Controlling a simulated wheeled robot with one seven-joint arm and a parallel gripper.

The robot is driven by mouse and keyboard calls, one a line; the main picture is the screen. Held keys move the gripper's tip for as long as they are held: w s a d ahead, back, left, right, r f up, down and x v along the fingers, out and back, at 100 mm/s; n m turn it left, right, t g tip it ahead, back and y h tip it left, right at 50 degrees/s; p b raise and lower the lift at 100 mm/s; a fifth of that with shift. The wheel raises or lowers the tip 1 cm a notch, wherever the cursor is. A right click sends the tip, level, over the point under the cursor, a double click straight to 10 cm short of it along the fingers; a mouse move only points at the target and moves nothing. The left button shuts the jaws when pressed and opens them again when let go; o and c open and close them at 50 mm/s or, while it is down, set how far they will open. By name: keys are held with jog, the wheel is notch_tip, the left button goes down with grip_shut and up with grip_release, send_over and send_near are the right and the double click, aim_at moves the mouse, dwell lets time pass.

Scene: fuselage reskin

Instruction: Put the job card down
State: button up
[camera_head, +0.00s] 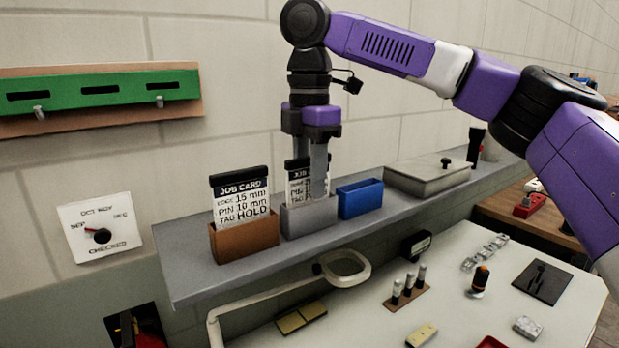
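One job card (308,188) stands upright in a grey holder (307,220) on the grey ledge. My gripper (313,165) points straight down over this card. One finger passes in front of the card's right part; the other finger's tip is hidden behind the card's top. I cannot tell whether the fingers press on the card or stand slightly apart from it. Another job card (241,203), reading edge 15 mm, pin 10 mm, tag HOLD, stands in a brown holder (245,238) to the left.
A blue bin (360,198) stands close on the right of the grey holder, with a lidded grey box (428,176) beyond. A magnifier ring (343,268) is in front of the ledge (205,276). A dial plate (100,228) and green rack (100,92) are on the wall.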

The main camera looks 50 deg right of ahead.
notch_tip(320, 180, up, 12)
jog(key=shift+r+p, duration=0.1)
jog(key=shift+p, duration=0.55)
jog(key=shift+s, duration=0.1)
dwell(0.3)
